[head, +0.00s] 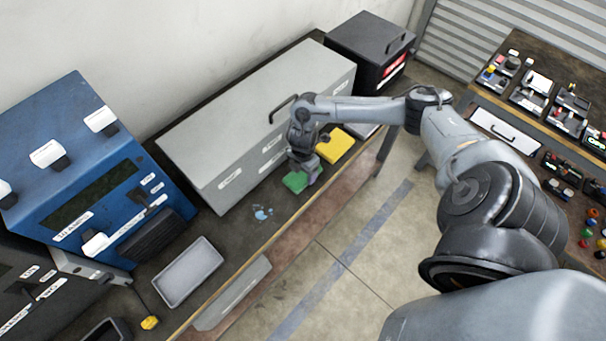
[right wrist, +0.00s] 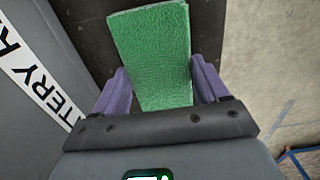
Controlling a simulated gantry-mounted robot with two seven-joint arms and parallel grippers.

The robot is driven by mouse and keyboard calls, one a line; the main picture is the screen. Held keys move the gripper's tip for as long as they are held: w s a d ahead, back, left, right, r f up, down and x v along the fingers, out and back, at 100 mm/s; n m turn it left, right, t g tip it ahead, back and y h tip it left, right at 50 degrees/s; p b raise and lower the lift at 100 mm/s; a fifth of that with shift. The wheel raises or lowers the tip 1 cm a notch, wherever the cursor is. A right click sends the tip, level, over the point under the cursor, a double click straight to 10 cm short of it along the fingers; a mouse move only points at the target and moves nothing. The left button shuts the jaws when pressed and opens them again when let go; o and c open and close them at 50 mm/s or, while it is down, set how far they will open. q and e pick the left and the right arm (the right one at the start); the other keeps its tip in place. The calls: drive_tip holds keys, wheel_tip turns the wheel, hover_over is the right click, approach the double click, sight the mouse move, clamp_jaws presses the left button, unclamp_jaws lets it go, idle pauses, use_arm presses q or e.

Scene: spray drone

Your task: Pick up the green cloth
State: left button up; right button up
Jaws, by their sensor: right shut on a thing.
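The green cloth (head: 295,182) is on the dark workbench (head: 231,241), in front of the long grey cabinet. In the right wrist view the green cloth (right wrist: 152,50) is a flat, textured rectangle between the two purple fingers. My right gripper (head: 308,173) is at the cloth, pointing down, and it hides part of it. In the right wrist view my right gripper (right wrist: 160,85) is shut on the cloth. I cannot tell whether the cloth touches the bench. My left gripper is not in view.
The grey cabinet (head: 262,120) stands close behind. A light blue spill (head: 262,213) and a grey tray (head: 188,272) are nearer left. A blue machine (head: 85,170) stands left. A side table holds several parts.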

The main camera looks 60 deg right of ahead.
drive_tip(key=shift+r, duration=0.15)
drive_tip(key=shift+r, duration=0.5)
drive_tip(key=r, duration=0.1)
drive_tip(key=s+r+p, duration=0.1)
drive_tip(key=r, duration=0.1)
drive_tip(key=shift+r, duration=0.3)
drive_tip(key=s+a+r, duration=0.1)
drive_tip(key=s+r, duration=0.1)
drive_tip(key=s, duration=0.1)
drive_tip(key=s+a+r+p, duration=0.1)
drive_tip(key=s+r, duration=0.1)
drive_tip(key=s, duration=0.1)
drive_tip(key=s+a+r, duration=0.1)
drive_tip(key=s+r, duration=0.1)
drive_tip(key=s, duration=0.2)
drive_tip(key=shift+s+a+r, duration=0.1)
drive_tip(key=shift+a, duration=0.05)
drive_tip(key=o, duration=0.4)
drive_tip(key=c, duration=0.3)
